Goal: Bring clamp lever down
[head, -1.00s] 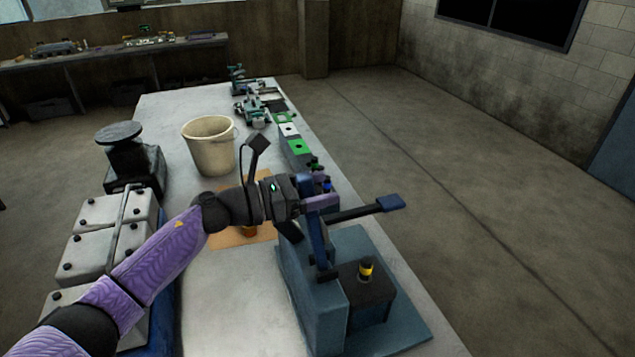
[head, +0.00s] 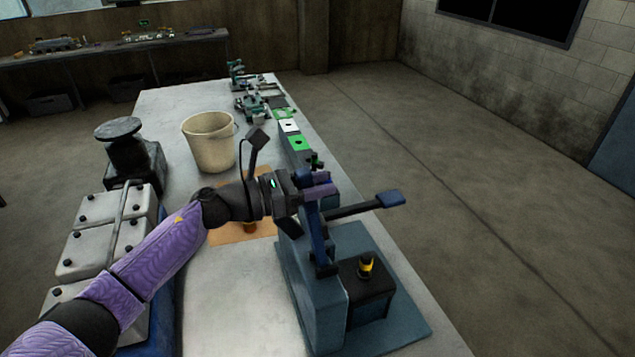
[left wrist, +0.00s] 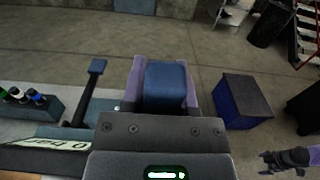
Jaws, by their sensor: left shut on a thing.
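The clamp fixture (head: 318,305) is a blue-grey block on a flat base plate at the near right of the bench. Its blue clamp lever (head: 319,243) stands steeply upright on the fixture. My left gripper (head: 320,191) is shut on the lever's upper end. In the left wrist view the blue lever grip (left wrist: 166,84) sits between the purple fingers. A dark bar with a blue end pad (head: 390,199) sticks out to the right. A black block with a yellow-banded plug (head: 366,267) is below the lever. My right gripper (left wrist: 286,159) appears small in the left wrist view; its jaws are unclear.
A cream bucket (head: 209,150) stands on the bench behind my left arm. Grey metal covers (head: 88,250) line the left side. Green and white blocks (head: 299,144) run along the right edge. The floor right of the bench is open.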

